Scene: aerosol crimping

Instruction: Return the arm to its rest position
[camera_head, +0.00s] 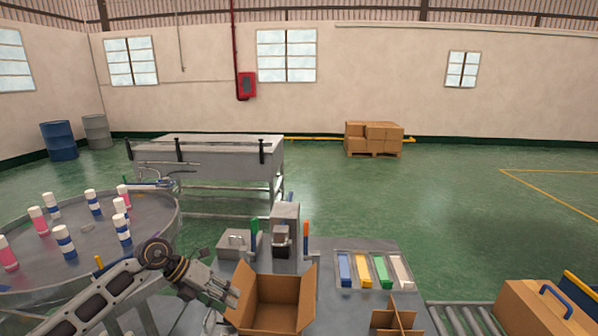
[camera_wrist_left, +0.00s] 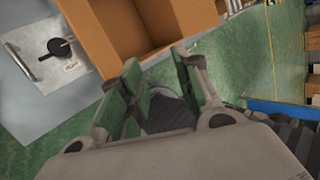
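My left arm comes in from the lower left in the head view. Its gripper (camera_head: 232,296) is at the left side of an open cardboard box (camera_head: 285,315); whether it touches the box is hard to tell. In the left wrist view the two fingers (camera_wrist_left: 158,72) stand apart with green pads and nothing between them. The box (camera_wrist_left: 92,32) shows just beyond the fingertips and looks empty where its inside is seen. My right gripper is not in view.
A round table (camera_head: 150,222) with several capped cans stands at the left. A crimping press (camera_head: 284,222), a tray (camera_head: 337,284) with coloured items and a cardboard divider (camera_head: 397,318) are on the worktable. A roller conveyor (camera_head: 462,320) and closed carton (camera_head: 535,312) are at the right.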

